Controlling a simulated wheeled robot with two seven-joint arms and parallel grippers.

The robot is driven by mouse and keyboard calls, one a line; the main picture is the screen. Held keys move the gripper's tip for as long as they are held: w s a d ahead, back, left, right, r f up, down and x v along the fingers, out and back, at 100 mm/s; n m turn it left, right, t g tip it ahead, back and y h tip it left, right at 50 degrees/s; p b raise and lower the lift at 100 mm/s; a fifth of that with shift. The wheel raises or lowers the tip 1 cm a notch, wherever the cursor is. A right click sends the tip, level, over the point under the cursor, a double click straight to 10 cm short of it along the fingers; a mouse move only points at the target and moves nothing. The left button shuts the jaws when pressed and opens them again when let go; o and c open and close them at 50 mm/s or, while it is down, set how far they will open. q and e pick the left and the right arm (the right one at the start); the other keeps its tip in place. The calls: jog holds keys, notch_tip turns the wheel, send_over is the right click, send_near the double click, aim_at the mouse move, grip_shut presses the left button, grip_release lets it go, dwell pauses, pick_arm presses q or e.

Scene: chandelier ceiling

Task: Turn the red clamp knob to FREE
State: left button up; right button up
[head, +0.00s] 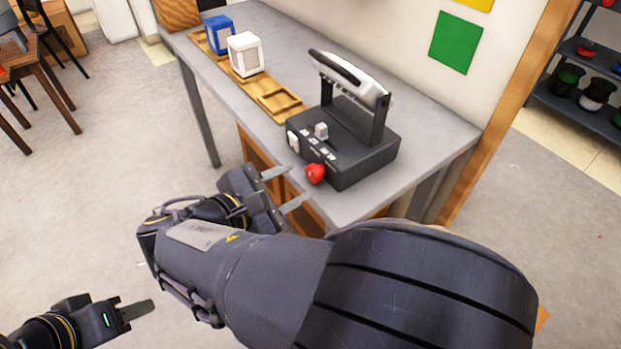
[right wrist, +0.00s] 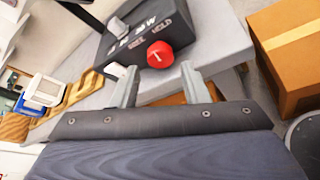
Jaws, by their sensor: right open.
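The red clamp knob (head: 315,173) sits on the front face of a dark grey device (head: 350,160) on the table. In the right wrist view the knob (right wrist: 160,56) shows a small white mark on its face. Small white labels beside it look like FREE and HOLD; I cannot tell which one the mark points to. My right gripper (head: 286,187) is open and empty, its two fingers pointing at the knob from a short distance. In its wrist view the fingertips (right wrist: 158,72) lie either side of the knob, apart from it. My left gripper (head: 138,309) is low at the left, far from the table.
The device carries a raised white-and-black handle (head: 350,75) and a grey lever (head: 321,130). A wooden tray (head: 280,102) on the grey table (head: 440,130) holds a white box (head: 245,54) and a blue box (head: 219,35). A cardboard box (right wrist: 285,55) stands at right in the wrist view.

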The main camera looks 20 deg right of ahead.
aim_at(309, 173)
jog(key=b+x, duration=0.1)
jog(key=x, duration=0.4)
jog(key=shift+w+d+f, duration=0.15)
jog(key=shift+w+d, duration=0.05)
jog(key=shift+d, duration=0.1)
jog(key=c, duration=0.7)
jog(key=n+g+p, duration=0.1)
jog(key=p, duration=0.4)
jog(key=r+n+p, duration=0.1)
jog(key=p, duration=0.3)
jog(key=shift+w+r+n+g+p, duration=0.15)
jog(key=shift+n+g+p, duration=0.15)
jog(key=shift+g+p, duration=0.1)
jog(key=n+g+p, duration=0.1)
jog(key=p, duration=0.3)
jog(key=n+g+h+p, duration=0.1)
jog(key=n+p, duration=0.1)
jog(key=p, duration=0.2)
jog(key=shift+w+a+f, duration=0.2)
jog(key=shift+f, duration=0.15)
jog(key=shift+w+f+n+g+h+p, duration=0.1)
jog(key=shift+f+n+g+h+p, duration=0.2)
jog(key=shift+n+g+p, duration=0.55)
jog(key=shift+t+p, duration=0.25)
jog(key=shift+p, duration=0.05)
